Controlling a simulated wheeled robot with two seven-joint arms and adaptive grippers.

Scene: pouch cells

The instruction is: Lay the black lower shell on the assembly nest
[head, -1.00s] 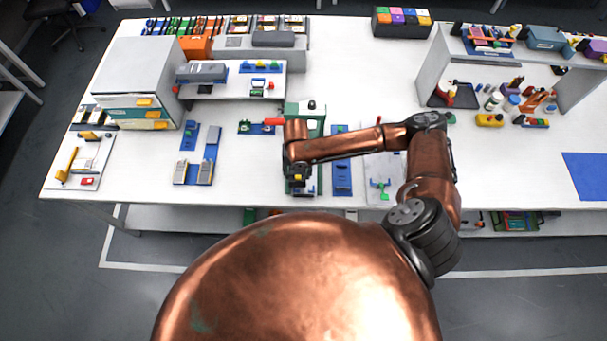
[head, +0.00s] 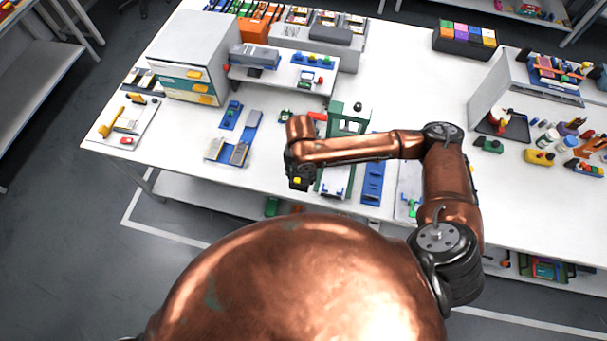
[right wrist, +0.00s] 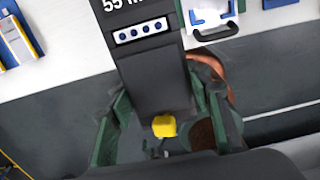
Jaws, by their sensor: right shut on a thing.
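My right gripper (head: 298,184) hangs over the front part of the table, just left of the green-framed fixture (head: 347,126). It is shut on a black piece, which I take for the black lower shell (right wrist: 150,75). In the right wrist view the shell runs from the top edge down to the fingers. It bears white lettering, a small panel with blue dots and a yellow tab (right wrist: 164,126) at its near end. Dark green parts flank it. The fingertips' contact is partly hidden. I cannot tell for certain which fixture is the assembly nest. My left gripper is out of view.
A blue strip (head: 373,185) lies right of the green fixture. Blue holders (head: 239,135) with grey pieces lie left of my gripper. A white drawer cabinet (head: 190,60) stands at the back left. A shelf unit (head: 500,85) stands at the right. The table's middle back is clear.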

